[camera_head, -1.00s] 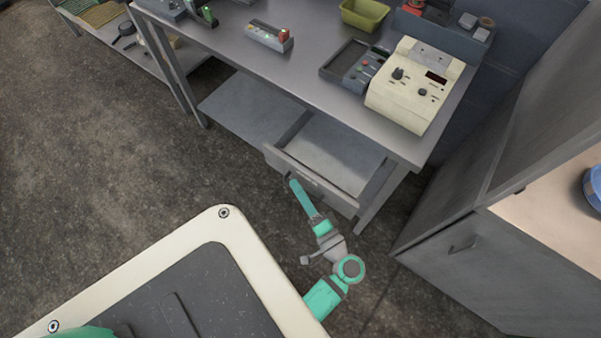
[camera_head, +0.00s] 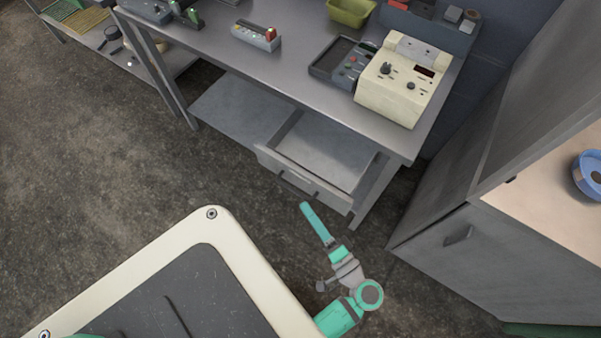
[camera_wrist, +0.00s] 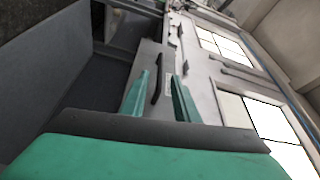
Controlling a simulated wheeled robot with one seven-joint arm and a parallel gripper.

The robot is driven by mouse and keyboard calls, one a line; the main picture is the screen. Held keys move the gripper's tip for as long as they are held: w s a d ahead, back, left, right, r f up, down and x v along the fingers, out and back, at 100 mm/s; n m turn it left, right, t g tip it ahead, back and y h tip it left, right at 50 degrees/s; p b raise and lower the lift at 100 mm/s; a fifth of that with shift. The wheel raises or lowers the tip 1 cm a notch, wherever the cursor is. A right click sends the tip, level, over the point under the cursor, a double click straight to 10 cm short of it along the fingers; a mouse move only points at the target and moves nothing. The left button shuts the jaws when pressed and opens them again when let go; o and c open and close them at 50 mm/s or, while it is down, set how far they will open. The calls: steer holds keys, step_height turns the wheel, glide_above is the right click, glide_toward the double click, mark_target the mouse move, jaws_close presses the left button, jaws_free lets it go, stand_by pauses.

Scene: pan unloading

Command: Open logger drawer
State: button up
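The drawer (camera_head: 328,150) sits under the grey metal bench and is pulled partly out, so its bare inside shows. Its front (camera_head: 328,195) has a dark bar handle (camera_head: 297,187), and the handle also shows in the wrist view (camera_wrist: 162,80). My gripper (camera_head: 306,207) is just in front of the drawer front, near the handle and apart from it in the head view.
The bench top (camera_head: 270,75) holds a cream instrument (camera_head: 395,92), a dark tray (camera_head: 335,60), a small indicator box (camera_head: 256,37) and a green bin (camera_head: 350,10). A grey cabinet (camera_head: 465,245) stands at the right. Open floor (camera_head: 110,150) lies at the left.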

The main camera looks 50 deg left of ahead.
steer(key=shift+s+d, duration=0.1)
steer(key=shift+d, duration=1)
steer(key=shift+f, duration=0.1)
steer(key=s+d+f+m+t+h, duration=0.25)
steer(key=f+m+t+h, duration=0.35)
steer(key=f, duration=0.5)
steer(key=s+d+f+t+h, duration=0.1)
steer(key=s+d+f+h, duration=0.1)
steer(key=d+h, duration=0.7)
steer(key=s+d+r+n+t+h, duration=0.1)
steer(key=d+r+n+t, duration=0.1)
steer(key=r, duration=0.8)
steer(key=s+d+r+n+t+h, duration=0.2)
steer(key=d+r+n+t, duration=0.1)
steer(key=r, duration=0.6)
steer(key=shift+d+r+t+h, duration=0.3)
steer(key=shift+d+r+t, duration=0.1)
steer(key=shift+d+t, duration=0.4)
